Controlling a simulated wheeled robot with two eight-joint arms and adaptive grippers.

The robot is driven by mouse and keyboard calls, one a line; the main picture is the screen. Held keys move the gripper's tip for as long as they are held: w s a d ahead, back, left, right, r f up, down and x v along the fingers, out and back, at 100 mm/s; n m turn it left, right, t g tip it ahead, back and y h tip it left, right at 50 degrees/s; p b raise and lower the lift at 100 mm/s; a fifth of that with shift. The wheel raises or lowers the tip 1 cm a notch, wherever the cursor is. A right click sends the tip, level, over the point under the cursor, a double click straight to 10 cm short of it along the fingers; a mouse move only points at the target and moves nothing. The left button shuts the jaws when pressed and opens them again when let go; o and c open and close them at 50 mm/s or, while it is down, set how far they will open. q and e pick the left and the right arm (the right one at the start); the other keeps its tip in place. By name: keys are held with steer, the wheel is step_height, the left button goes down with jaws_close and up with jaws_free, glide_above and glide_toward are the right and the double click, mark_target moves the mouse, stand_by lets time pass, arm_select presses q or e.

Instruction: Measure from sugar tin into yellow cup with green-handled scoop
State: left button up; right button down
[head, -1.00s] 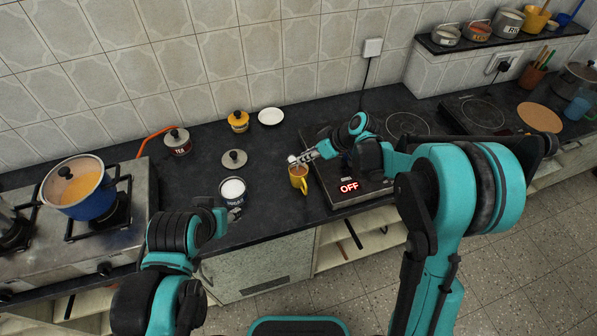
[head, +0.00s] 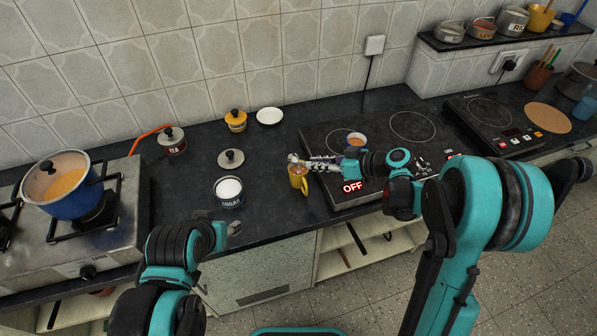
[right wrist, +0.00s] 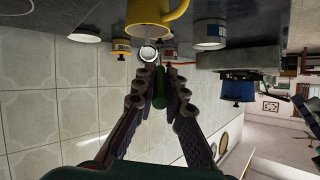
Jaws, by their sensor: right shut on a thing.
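The yellow cup (head: 299,183) stands on the dark counter beside the hob's left edge; it also shows in the right wrist view (right wrist: 160,22). The open sugar tin (head: 229,197), with white contents, stands left of it; its label is too small to read surely. My right gripper (head: 312,162) is shut on the green handle of the scoop (right wrist: 159,88). The scoop's round metal end (right wrist: 148,53) is at the cup's rim; whether it holds sugar is unclear. My left gripper (head: 232,228) is in front of the tin, its fingers too small to judge.
A loose lid (head: 231,158) lies behind the tin. A tea tin (head: 173,143), a yellow lidded tin (head: 236,122) and a white saucer (head: 270,116) stand further back. A blue pot (head: 72,190) stands on the left stove.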

steer(key=shift+s+d+r+t+y+b, duration=0.15)
steer(key=shift+d+r+t+y+b, duration=0.3)
steer(key=shift+y+b, duration=0.75)
steer(key=shift+s+d+r+t+y+b, duration=0.2)
steer(key=shift+r+t+y+b, duration=0.45)
steer(key=shift+y+b, duration=0.55)
steer(key=shift+s+d+r+t+y+b, duration=0.2)
steer(key=shift+r+t+y+b, duration=0.35)
steer(key=shift+y+b, duration=0.65)
steer(key=shift+w+r+t+y, duration=0.1)
steer(key=shift+r+t+y, duration=0.5)
steer(key=shift+r, duration=0.85)
steer(key=shift+w+a+r+t+y, duration=0.1)
steer(key=shift+a+r+t+y, duration=0.15)
steer(key=shift+r+y, duration=0.55)
steer(key=shift+f, duration=0.1)
steer(key=shift+d+f, duration=0.1)
